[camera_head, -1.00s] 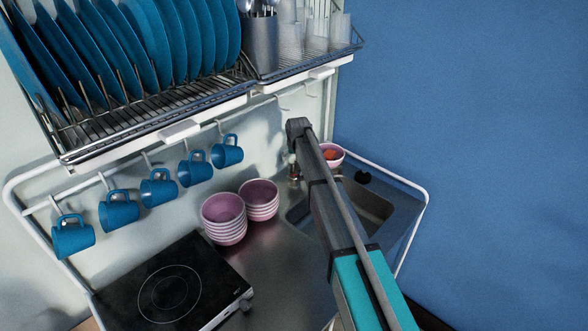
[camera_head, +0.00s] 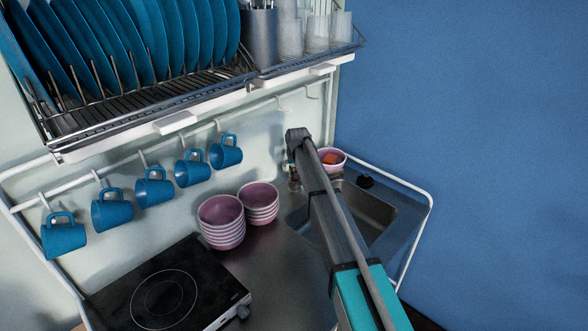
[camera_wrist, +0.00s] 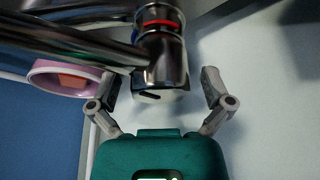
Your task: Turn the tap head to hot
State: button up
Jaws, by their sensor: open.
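The chrome tap fills the top of the wrist view, with its tap head (camera_wrist: 160,65) near the middle and a red ring (camera_wrist: 160,23) on it. Two shiny pipe-like parts run from it to the left. My gripper (camera_wrist: 160,88) is open, with one finger on each side of the tap head. I cannot tell whether either finger touches it. In the head view my arm hides most of the tap; a small part of it (camera_head: 294,180) shows left of the arm. The sink (camera_head: 378,207) lies behind and right of my arm.
A pink bowl with something orange in it (camera_head: 334,165) stands by the tap. Stacked pink bowls (camera_head: 221,222), a hob (camera_head: 165,290) and hanging blue mugs (camera_head: 154,190) are to the left. A dish rack (camera_head: 180,95) overhangs the counter. A blue wall (camera_head: 470,150) is at the right.

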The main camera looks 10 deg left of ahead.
jog(key=c, duration=1.3)
jog(key=shift+a, duration=0.1)
jog(key=shift+d, duration=0.2)
